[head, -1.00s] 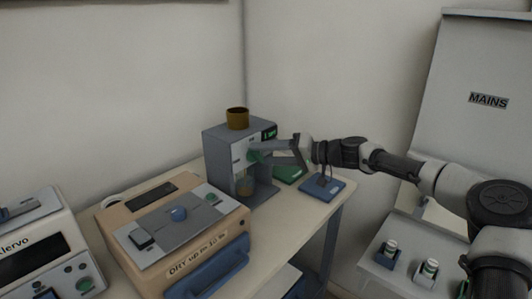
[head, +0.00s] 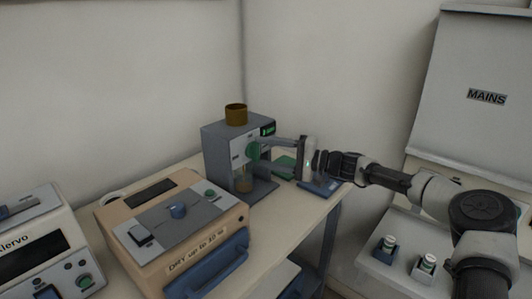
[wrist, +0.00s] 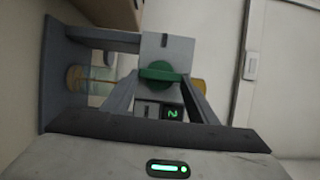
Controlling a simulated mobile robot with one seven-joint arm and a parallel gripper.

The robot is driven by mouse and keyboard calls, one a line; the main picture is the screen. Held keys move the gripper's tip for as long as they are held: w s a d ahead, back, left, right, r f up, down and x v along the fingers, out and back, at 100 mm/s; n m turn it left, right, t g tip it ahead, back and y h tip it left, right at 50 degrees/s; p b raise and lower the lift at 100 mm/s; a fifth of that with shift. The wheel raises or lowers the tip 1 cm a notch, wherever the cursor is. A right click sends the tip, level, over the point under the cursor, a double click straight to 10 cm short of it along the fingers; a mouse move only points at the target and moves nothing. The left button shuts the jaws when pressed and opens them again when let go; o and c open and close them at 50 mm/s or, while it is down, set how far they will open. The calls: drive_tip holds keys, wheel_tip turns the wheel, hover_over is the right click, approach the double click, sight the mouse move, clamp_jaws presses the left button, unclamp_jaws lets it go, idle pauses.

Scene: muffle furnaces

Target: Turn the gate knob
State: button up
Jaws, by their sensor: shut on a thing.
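The green gate knob (head: 253,151) is on the front of a grey dispenser-like machine (head: 222,150). My gripper (head: 261,150) reaches it from the right, its two fingers one above the other, with the tips at the knob. In the wrist view the knob (wrist: 162,73) lies between the two fingertips of my gripper (wrist: 162,79), which are shut on its sides. A small display (wrist: 172,113) beside the knob shows a green digit.
A brown cup (head: 236,115) tops the machine, and a glass vessel (head: 244,182) with tan contents stands under it. A blue stand (head: 320,188) is under my gripper. A tan box-shaped device (head: 145,222) is at front left.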

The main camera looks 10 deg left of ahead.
idle(0.4)
drive_tip(key=o, duration=1)
drive_tip(key=shift+o, duration=0.2)
drive_tip(key=s+d+p, duration=0.1)
drive_tip(key=s+d, duration=0.1)
drive_tip(key=d, duration=1.5)
drive_tip(key=shift+s+d+p, duration=0.15)
drive_tip(key=shift+s+p, duration=0.05)
drive_tip(key=shift+p, duration=0.1)
